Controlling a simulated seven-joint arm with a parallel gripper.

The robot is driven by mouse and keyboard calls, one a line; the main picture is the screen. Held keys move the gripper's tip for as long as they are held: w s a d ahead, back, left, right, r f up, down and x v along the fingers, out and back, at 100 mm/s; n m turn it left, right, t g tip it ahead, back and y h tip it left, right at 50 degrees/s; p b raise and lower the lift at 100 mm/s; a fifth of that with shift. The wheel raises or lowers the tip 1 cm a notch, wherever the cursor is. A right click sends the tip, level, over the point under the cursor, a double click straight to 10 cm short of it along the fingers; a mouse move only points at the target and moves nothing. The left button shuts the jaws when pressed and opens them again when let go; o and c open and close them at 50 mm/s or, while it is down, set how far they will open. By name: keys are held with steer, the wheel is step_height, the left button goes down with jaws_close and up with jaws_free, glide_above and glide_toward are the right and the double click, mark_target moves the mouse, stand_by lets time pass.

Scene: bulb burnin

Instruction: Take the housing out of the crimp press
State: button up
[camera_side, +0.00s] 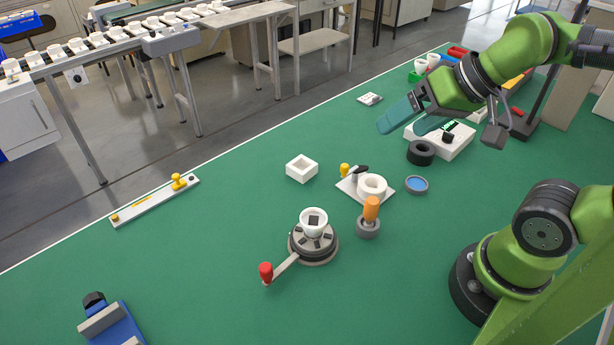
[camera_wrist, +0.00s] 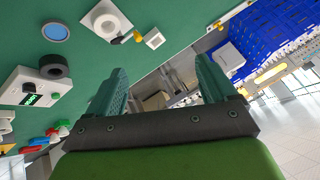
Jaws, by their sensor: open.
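The crimp press (camera_side: 314,250) appears to be the round dark fixture with a red-knobbed lever, standing on the green bench in the middle of the side view. A white cup-shaped housing (camera_side: 313,229) sits upright in its top, with a dark opening or insert showing. My gripper (camera_side: 404,124) is open and empty, high above the bench, behind and to the right of the press. In the wrist view its two teal fingers (camera_wrist: 163,82) are spread apart with nothing between them. I do not see the press or its housing in the wrist view.
A white ring on a plate (camera_side: 372,184) and an orange-handled tool (camera_side: 370,216) stand close right of the press. A white square box (camera_side: 302,161) lies behind it. A white device with a display (camera_side: 455,146) stands below my gripper. The bench left of the press is mostly clear.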

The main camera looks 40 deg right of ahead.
steer(key=n+g+h, duration=0.2)
steer(key=n+g, duration=0.4)
steer(key=g, duration=0.1)
glide_above(314, 222)
steer(key=s+a, duration=0.1)
step_height(314, 222, down, 4)
steer(key=r, duration=0.1)
step_height(314, 222, down, 12)
steer(key=shift+s+a+r, duration=0.1)
steer(key=shift+s+r, duration=0.05)
steer(key=shift+r, duration=0.05)
steer(key=shift+d+f, duration=0.2)
steer(key=shift+f, duration=2.55)
steer(key=shift+c, duration=0.3)
steer(key=c, duration=1.1)
steer(key=shift+r, duration=7.35)
